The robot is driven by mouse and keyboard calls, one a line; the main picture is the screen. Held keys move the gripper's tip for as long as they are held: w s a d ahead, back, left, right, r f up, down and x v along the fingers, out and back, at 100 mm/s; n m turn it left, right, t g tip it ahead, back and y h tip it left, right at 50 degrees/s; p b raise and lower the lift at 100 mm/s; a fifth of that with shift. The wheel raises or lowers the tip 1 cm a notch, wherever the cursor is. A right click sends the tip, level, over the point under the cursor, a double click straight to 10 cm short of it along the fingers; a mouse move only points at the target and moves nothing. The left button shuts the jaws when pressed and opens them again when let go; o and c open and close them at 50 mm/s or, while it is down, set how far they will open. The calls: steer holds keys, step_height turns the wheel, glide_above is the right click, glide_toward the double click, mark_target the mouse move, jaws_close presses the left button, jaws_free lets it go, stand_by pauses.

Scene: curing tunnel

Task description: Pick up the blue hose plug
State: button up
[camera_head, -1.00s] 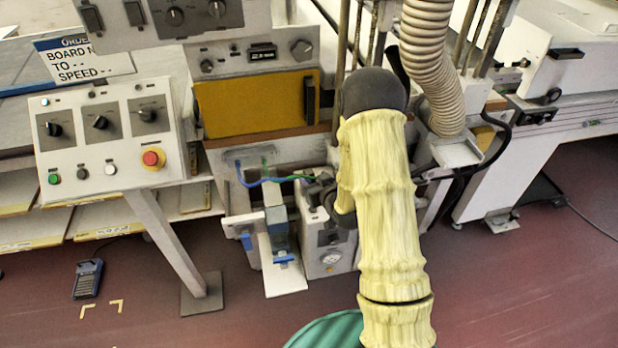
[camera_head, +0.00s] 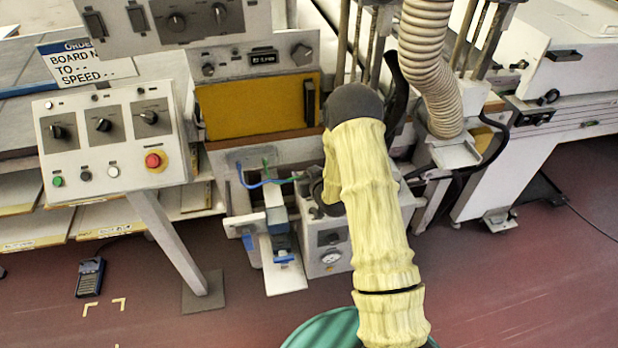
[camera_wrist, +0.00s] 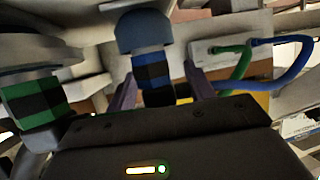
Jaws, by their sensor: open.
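The blue hose plug (camera_wrist: 146,42) shows in the wrist view, with a wide blue-grey head and a blue and black checked body. My gripper (camera_wrist: 160,86) is open, with one purple finger on each side of the checked body. The gap to the right finger looks wider than the gap to the left one. I cannot tell whether either finger touches it. In the head view my arm hides most of the gripper, and I cannot make out the plug for certain.
A green and black checked plug (camera_wrist: 35,105) is at the left of the wrist view. Green and blue hoses (camera_wrist: 285,65) curve at the right. In the head view, a control panel (camera_head: 112,135) stands left of my arm and a ribbed duct (camera_head: 428,65) hangs to its right.

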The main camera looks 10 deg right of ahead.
stand_by(0.5)
steer(key=c, duration=1)
steer(key=shift+w+r, duration=0.1)
steer(key=shift+r, duration=0.45)
steer(key=shift+c, duration=0.7)
step_height(320, 180, up, 9)
steer(key=shift+f+b, duration=0.1)
steer(key=shift+b, duration=0.6)
jaws_close()
